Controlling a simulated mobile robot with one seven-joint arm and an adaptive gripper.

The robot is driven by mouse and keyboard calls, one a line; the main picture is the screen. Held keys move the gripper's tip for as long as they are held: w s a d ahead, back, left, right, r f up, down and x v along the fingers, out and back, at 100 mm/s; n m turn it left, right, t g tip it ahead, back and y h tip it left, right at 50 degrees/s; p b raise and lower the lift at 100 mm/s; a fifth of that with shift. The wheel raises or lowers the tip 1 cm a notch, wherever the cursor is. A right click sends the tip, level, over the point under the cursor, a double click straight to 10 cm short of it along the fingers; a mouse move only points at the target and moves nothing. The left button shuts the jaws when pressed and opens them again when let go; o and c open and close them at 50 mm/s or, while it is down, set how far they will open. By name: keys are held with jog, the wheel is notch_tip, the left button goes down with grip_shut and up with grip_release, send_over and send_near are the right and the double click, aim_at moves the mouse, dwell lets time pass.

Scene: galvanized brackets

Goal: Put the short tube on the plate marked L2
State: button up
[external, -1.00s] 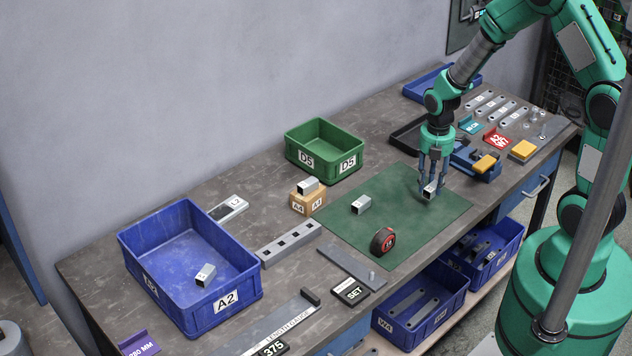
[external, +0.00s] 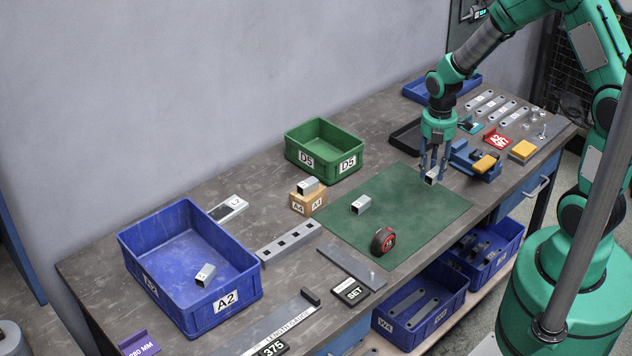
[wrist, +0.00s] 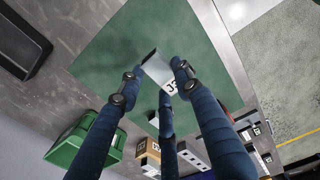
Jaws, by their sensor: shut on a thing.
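My gripper (external: 433,172) is shut on a short square grey tube (external: 431,178), held above the far right part of the green mat. In the wrist view the tube (wrist: 157,67) sits between the fingers of my gripper (wrist: 158,84); dark letters show on its face, partly hidden. A flat light metal plate (external: 221,213) with a white label lies behind the large blue bin; its marking looks like an L and a digit I cannot read surely. Several labelled plates (external: 490,105) lie at the far right end, their labels too small to read.
Another tube (external: 361,204) and a red tape measure (external: 383,241) are on the green mat (external: 430,225). A tube (external: 308,185) rests on a wooden block (external: 310,203). The blue A2 bin (external: 180,291) holds a tube. The green D5 bin (external: 325,165) stands behind the mat.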

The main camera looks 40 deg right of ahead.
jog(key=shift+r, duration=0.65)
jog(key=shift+w+a+r, duration=0.1)
jog(key=shift+a+r, duration=0.05)
jog(key=shift+r, duration=0.05)
jog(key=w+a+r+p, duration=0.2)
jog(key=w+a+p, duration=0.2)
jog(key=w+a, duration=1.55)
jog(key=w+a+f+p, duration=0.2)
jog(key=a+p, duration=0.1)
jog(key=a, duration=1.7)
jog(key=shift+m, duration=0.4)
notch_tip(320, 180, down, 5)
jog(key=shift+w+d+f, duration=0.1)
jog(key=shift+w+f, duration=0.05)
jog(key=shift+w, duration=0.1)
